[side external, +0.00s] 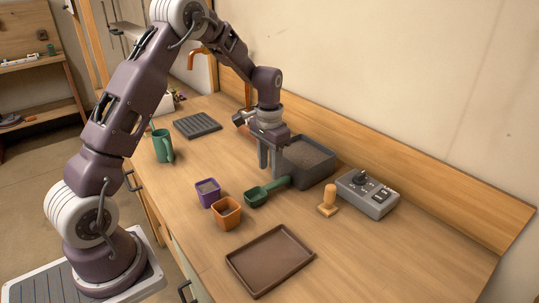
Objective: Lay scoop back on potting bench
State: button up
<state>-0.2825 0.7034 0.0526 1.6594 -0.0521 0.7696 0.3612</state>
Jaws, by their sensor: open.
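The green scoop (257,196) lies on the wooden potting bench (205,243), its bowl toward the lower left and its handle pointing up and right toward the dark soil bin. My gripper (270,171) points down just behind the scoop's handle, beside the bin. Its fingers are open, with nothing seen held between them. I cannot tell whether a finger touches the handle.
A dark bin of soil (308,163) stands right of my gripper. Purple (208,194) and orange pots (226,213) stand left of the scoop. A wooden tamper (328,202), grey control box (367,194) and brown tray (270,261) are nearby. A green watering can (161,146) stands farther left.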

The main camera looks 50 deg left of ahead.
aim_at(269, 185)
jog(key=s+d+r+t, duration=0.1)
jog(key=s+d+r, duration=0.35)
jog(key=r, duration=0.45)
jog(key=s+d+r+t, duration=0.1)
jog(key=s+d+r, duration=0.4)
jog(key=r, duration=0.5)
jog(key=s+d+t, duration=0.1)
jog(key=s+d, duration=0.1)
jog(key=s, duration=0.7)
jog(key=s+d+t, duration=0.2)
jog(key=s, duration=0.7)
jog(key=shift+s, duration=0.25)
